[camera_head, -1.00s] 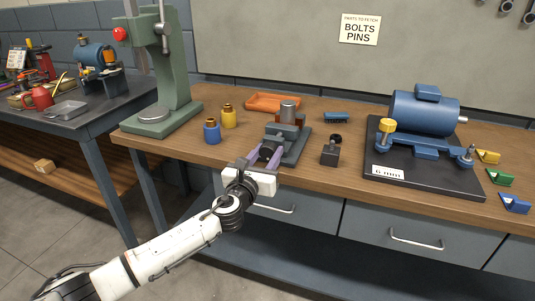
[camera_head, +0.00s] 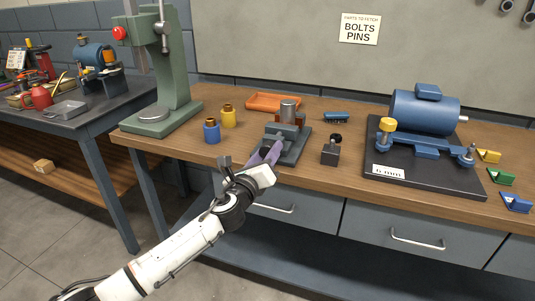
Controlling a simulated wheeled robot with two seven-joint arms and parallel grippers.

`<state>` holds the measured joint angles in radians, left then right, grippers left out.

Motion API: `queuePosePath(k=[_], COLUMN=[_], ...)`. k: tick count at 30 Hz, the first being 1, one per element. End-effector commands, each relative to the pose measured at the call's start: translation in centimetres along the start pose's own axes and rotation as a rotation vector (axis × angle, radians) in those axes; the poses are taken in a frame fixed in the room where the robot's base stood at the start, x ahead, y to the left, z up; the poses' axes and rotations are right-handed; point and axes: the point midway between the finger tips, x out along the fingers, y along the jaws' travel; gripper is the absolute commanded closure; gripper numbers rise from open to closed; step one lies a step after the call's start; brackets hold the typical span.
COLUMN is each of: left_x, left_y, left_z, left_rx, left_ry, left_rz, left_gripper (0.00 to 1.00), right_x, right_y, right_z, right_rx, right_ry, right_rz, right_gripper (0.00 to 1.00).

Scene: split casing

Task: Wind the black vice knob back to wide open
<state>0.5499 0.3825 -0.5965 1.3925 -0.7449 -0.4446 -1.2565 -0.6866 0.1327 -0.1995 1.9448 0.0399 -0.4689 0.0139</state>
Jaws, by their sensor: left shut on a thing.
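The grey-green vice (camera_head: 293,147) stands near the front edge of the wooden bench. A grey cylinder stands in a reddish-brown block (camera_head: 290,116) at its jaws. The black knob is at the vice's front end, mostly hidden by my gripper. My left gripper (camera_head: 268,151) comes in from the front left, with its purple fingers shut on the knob and its wrist rolled at a tilt. My right gripper is not in view.
A blue pot (camera_head: 211,131) and a yellow pot (camera_head: 229,117) stand left of the vice. A small dark block with a knob (camera_head: 331,152) stands close on its right. An orange tray (camera_head: 274,102) lies behind. A blue motor (camera_head: 424,112) on a dark base stands further right; the green press (camera_head: 165,75) is at left.

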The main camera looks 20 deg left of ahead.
Motion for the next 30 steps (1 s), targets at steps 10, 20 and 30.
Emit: queuePosePath(k=[10, 20, 30], left_x=[-0.05, -0.06, -0.06], left_y=[0.00, -0.05, -0.09], left_z=[-0.20, -0.21, -0.15], left_rx=[-0.333, -0.647, -0.970], left_ry=[0.002, 0.002, 0.002], left_rz=[0.002, 0.002, 0.002], left_gripper=[0.85, 0.85, 0.85], right_x=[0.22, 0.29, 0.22], right_y=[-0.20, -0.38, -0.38], right_z=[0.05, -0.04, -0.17], right_rx=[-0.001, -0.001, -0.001], right_ry=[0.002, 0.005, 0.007], right_rz=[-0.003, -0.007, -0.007], right_gripper=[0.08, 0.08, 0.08])
